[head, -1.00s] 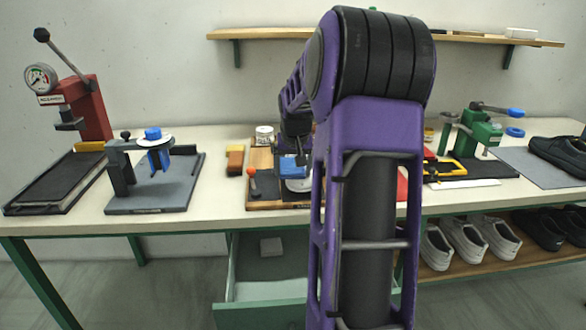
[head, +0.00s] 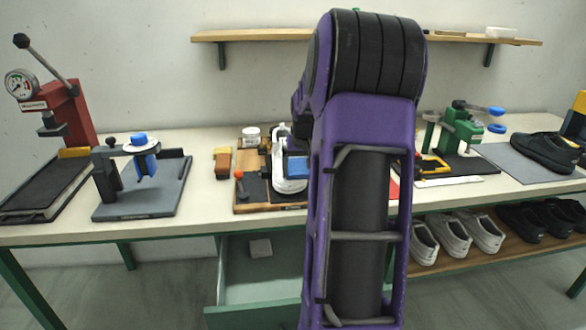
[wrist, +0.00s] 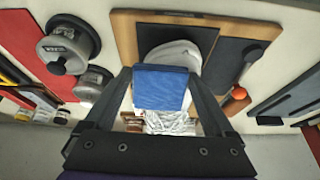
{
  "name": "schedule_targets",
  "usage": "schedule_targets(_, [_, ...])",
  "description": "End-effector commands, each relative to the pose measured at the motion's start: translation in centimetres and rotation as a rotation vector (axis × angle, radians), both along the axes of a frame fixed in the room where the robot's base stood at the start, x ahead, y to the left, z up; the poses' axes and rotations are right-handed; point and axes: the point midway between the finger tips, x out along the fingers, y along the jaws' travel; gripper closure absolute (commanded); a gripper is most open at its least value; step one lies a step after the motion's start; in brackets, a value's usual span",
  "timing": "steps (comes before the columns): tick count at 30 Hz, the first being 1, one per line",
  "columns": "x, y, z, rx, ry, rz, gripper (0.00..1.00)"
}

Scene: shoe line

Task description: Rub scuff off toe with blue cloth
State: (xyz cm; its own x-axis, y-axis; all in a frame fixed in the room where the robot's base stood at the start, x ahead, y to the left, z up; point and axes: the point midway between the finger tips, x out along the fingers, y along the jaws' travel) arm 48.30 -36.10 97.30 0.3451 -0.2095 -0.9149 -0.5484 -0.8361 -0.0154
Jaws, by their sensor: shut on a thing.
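A white shoe (head: 289,177) sits on the wooden-edged board (head: 243,208) on the bench. In the wrist view its rounded white end (wrist: 176,50) shows beyond the cloth. The blue cloth (wrist: 162,88) is a folded pad held between the fingertips of my gripper (wrist: 163,80), which is shut on it. The cloth also shows in the head view (head: 297,167), at the right side of the shoe beside my arm. In the wrist view the cloth overlaps the shoe; I cannot tell whether they touch. My arm hides the gripper in the head view. The scuff is not visible.
An orange-knobbed tool (head: 239,176) and a white jar (head: 251,136) are near the shoe. A blue-knobbed fixture (head: 140,180) and red press (head: 62,118) stand left; a green clamp (head: 462,131) stands right. A drawer (head: 262,285) is open below the bench.

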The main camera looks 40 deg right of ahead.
Motion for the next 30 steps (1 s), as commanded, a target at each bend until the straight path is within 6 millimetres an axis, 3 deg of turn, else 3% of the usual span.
schedule_targets(8, [-0.5, -0.5, -0.1, 0.001, 0.004, -0.002, 0.56])
schedule_targets(30, [1.9, 3.4, 0.0, 0.000, 0.002, 0.001, 0.56])
